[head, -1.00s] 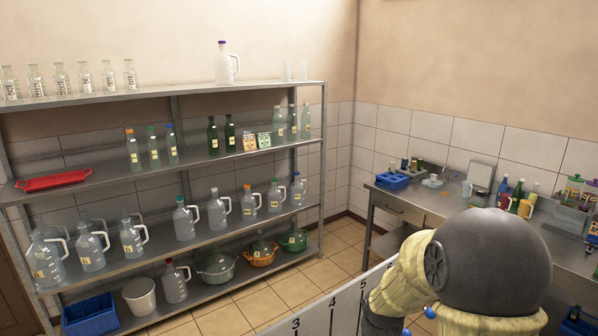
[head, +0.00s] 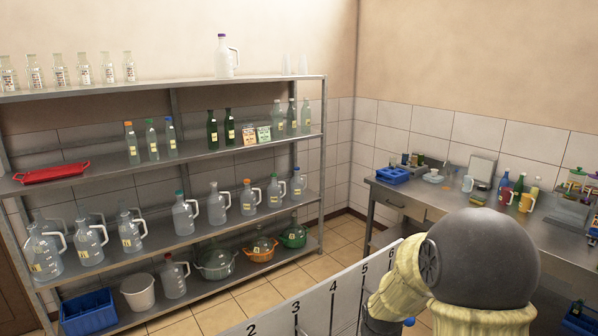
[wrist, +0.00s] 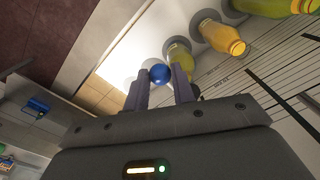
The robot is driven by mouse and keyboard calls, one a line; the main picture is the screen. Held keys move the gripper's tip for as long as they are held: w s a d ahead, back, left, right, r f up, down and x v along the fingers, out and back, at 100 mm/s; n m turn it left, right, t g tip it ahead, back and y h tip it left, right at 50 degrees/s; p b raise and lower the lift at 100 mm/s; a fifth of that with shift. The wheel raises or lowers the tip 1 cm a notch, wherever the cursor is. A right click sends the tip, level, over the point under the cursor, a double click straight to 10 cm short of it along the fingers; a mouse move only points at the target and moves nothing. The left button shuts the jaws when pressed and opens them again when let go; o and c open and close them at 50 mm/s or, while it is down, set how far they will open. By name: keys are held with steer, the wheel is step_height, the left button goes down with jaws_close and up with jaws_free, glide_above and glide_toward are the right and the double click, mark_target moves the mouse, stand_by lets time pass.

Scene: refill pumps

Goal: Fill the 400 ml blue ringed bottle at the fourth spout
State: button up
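In the wrist view my gripper (wrist: 160,75) has its two fingers on either side of a round blue top (wrist: 159,75). A pale, clear shape shows just behind the top, and it looks like the blue ringed bottle held by its neck. The bottle's body and any level in it are hidden. In the head view my arm hides the gripper and bottle. A pale panel (head: 315,310) bears the numbers 2 to 6; the 4 (head: 333,287) is near its middle. The spouts themselves do not show there.
Yellow and green containers (wrist: 220,37) stand at the upper right of the wrist view. A shelf rack (head: 90,97) with many bottles and pots stands at the left. A metal counter (head: 425,205) with small items lies at the right. Tiled floor is clear between them.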

steer(key=shift+c, duration=0.6)
step_height(320, 180, up, 14)
steer(key=p, duration=1.1)
steer(key=shift+w+p, duration=0.15)
steer(key=shift+p, duration=0.2)
steer(key=o, duration=0.9)
steer(key=shift+f, duration=0.35)
steer(key=shift+c, duration=0.2)
steer(key=shift+r, duration=0.1)
step_height(320, 180, up, 17)
steer(key=b, duration=0.4)
steer(key=shift+r, duration=0.15)
